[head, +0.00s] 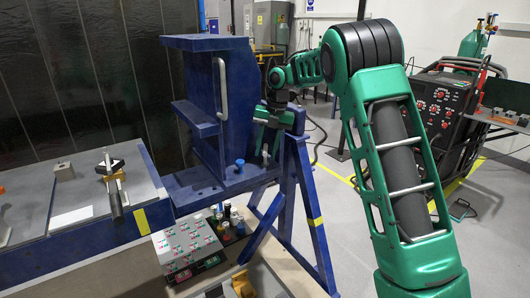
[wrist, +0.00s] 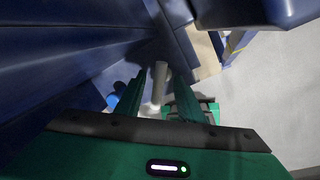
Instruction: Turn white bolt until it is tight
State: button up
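The white bolt (wrist: 160,84) stands between the two fingers of my gripper (wrist: 158,80) in the wrist view. A narrow gap shows between it and the left finger; it sits close to the right finger, and I cannot tell whether they touch. In the head view the white bolt (head: 265,156) shows as a small pale post below my gripper (head: 268,143), at the right end of the blue jig (head: 185,190). My gripper points down and its fingers are apart. The bolt's lower end is hard to make out.
A blue bolt (head: 239,164) stands left of the white one and shows in the wrist view (wrist: 112,101). The jig's upright plate with a grey handle (head: 223,90) rises close by. A blue trestle (head: 300,190) is below right. A control box (head: 187,247) and several knobs are in front.

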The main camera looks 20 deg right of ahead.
jog(key=shift+f, duration=0.2)
jog(key=shift+c, duration=0.3)
grip_shut()
